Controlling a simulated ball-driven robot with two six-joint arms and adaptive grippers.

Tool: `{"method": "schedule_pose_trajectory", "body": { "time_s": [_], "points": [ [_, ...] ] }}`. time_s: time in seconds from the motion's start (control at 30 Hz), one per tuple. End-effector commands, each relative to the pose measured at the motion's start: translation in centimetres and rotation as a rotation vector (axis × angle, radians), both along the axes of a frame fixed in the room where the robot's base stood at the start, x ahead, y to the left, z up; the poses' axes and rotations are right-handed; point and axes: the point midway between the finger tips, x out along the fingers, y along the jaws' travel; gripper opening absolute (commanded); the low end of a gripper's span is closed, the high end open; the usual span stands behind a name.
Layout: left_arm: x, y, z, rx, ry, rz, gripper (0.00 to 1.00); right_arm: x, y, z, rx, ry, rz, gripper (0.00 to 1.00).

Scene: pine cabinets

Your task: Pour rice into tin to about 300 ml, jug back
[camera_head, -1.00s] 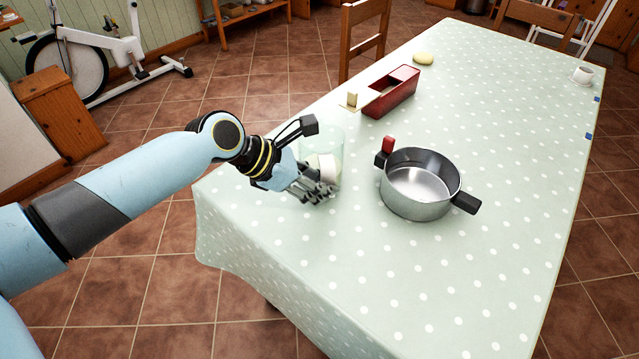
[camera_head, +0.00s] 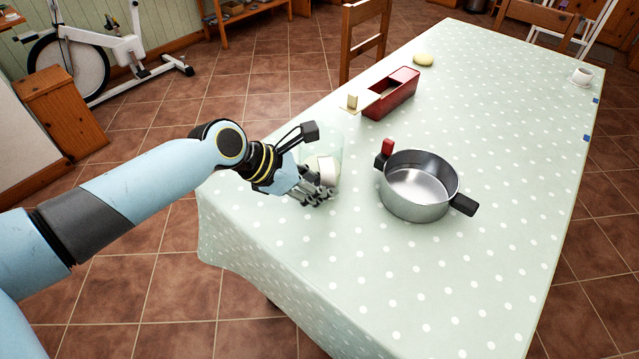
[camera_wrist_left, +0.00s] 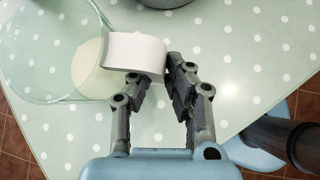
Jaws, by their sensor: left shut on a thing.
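The clear jug (camera_head: 336,136) stands out faintly at the near left part of the table, and its white handle (camera_head: 327,171) faces my left gripper (camera_head: 322,190). In the left wrist view, the gripper (camera_wrist_left: 158,82) is shut on the white handle (camera_wrist_left: 133,50). Pale rice (camera_wrist_left: 91,68) shows inside the see-through jug (camera_wrist_left: 45,60). I cannot tell whether the jug touches the table. An oblong red tin (camera_head: 393,98) stands farther back with its top partly open; its inside is mostly hidden. My right gripper is out of view.
A steel pot (camera_head: 418,197) with dark handles, one with a red part, stands right of the jug. A cream board with a knob (camera_head: 353,102) lies by the tin. A yellowish round thing (camera_head: 423,58) and a white cup (camera_head: 582,76) are farther back. The table's front (camera_head: 400,300) is clear.

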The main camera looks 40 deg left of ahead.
Motion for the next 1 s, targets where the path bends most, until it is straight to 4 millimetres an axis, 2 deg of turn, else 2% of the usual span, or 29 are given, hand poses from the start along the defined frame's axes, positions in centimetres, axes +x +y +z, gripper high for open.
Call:
{"method": "schedule_pose_trajectory", "body": {
  "time_s": [1.0],
  "points": [
    [0.1, 0.0, -1.2, 0.000, -0.003, 0.001, 0.00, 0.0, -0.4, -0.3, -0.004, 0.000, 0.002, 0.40]
  ]
}}
